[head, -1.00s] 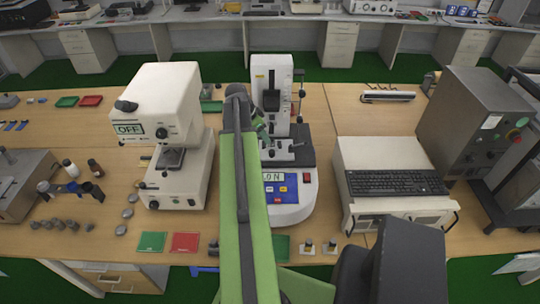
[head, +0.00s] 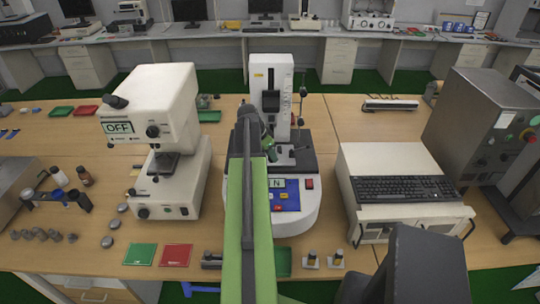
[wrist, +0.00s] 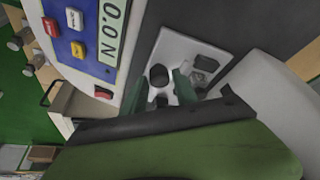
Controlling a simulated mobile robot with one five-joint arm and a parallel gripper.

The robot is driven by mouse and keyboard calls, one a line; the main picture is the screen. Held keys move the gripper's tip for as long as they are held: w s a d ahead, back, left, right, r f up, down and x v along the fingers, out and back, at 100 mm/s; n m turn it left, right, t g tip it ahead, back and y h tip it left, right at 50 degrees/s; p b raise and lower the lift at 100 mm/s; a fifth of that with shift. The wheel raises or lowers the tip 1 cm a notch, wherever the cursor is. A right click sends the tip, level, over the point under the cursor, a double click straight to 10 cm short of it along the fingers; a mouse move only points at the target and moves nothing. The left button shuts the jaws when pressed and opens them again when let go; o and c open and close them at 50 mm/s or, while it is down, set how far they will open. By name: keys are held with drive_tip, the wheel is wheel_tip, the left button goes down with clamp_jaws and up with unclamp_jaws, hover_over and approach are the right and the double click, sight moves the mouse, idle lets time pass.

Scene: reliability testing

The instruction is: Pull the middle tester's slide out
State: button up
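The middle tester (head: 295,205) is a white machine with a tall column, a blue button panel and a red switch. Its display reads 0.0 N in the wrist view (wrist: 114,20). A light metal slide plate (wrist: 190,50) with dark round knobs lies on its base; one knob (wrist: 158,76) shows near my fingers. My gripper (wrist: 160,90) has two green fingers that stand apart, one on each side of that knob in the picture. I cannot tell whether they touch it. In the head view my arm hides part of the panel and slide area.
A white tester reading OFF (head: 155,110) stands close on the left. A white cabinet with a black keyboard (head: 405,188) stands on the right. A green plate (head: 139,254) and a red plate (head: 176,255) lie at the bench's front edge. Small metal pieces lie at the left.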

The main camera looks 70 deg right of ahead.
clamp_jaws()
idle(1.1)
